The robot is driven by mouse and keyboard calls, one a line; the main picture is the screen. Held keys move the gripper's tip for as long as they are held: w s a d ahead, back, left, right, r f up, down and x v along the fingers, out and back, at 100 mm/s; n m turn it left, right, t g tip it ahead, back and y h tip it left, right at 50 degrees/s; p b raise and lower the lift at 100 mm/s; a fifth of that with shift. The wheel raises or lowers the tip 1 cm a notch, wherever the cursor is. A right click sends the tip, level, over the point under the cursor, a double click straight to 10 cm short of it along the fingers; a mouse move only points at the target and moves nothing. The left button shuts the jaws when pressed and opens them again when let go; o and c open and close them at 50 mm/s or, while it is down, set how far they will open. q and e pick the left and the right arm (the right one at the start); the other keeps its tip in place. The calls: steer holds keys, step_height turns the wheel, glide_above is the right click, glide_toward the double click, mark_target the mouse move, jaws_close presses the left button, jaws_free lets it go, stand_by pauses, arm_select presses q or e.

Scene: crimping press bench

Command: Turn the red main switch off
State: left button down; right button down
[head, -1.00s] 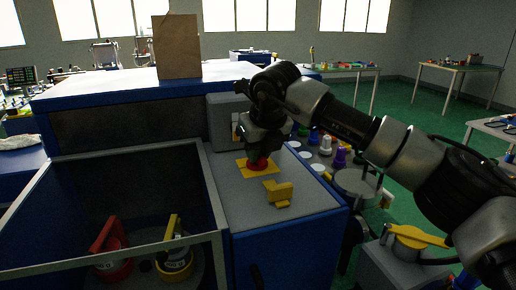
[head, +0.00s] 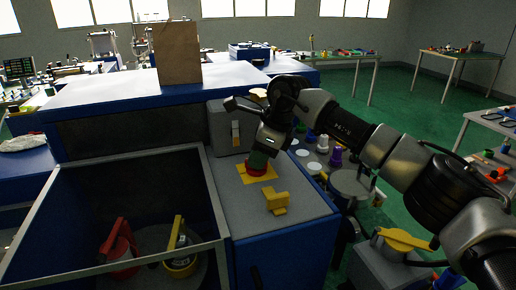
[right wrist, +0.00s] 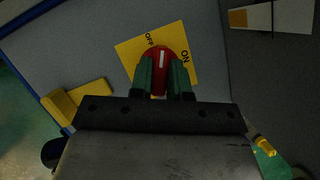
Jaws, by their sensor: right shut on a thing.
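The red main switch (head: 257,171) is a round red knob on a yellow plate (head: 242,178) on the grey top of the blue cabinet. In the right wrist view the red switch (right wrist: 161,54) has a white line pointing up the picture, between the words OFF and ON on the yellow plate (right wrist: 130,50). My right gripper (head: 259,160) reaches down onto the switch. Its two green fingers (right wrist: 161,77) are shut on the knob, one on each side, and hide part of it. My left gripper is not in view.
A yellow block-like piece (head: 277,201) stands on the cabinet top close to the plate. A grey box (head: 229,135) rises behind the switch. A framed bin (head: 213,205) at left holds red and yellow handled items. Coloured knobs (head: 336,157) stand to the right.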

steer(key=n+g+p, duration=0.1)
steer(key=n, duration=0.1)
steer(key=n+g+p, duration=0.1)
steer(key=n, duration=0.1)
steer(key=shift+w+r+n+p, duration=0.1)
steer(key=shift+r+n+p, duration=0.05)
steer(key=shift+n+p, duration=0.2)
steer(key=shift+n, duration=0.25)
steer(key=c, duration=1.1)
jaws_free()
steer(key=v, duration=1)
steer(key=shift+w+r+b, duration=0.1)
steer(key=shift+r+b, duration=0.25)
steer(key=shift+b, duration=0.05)
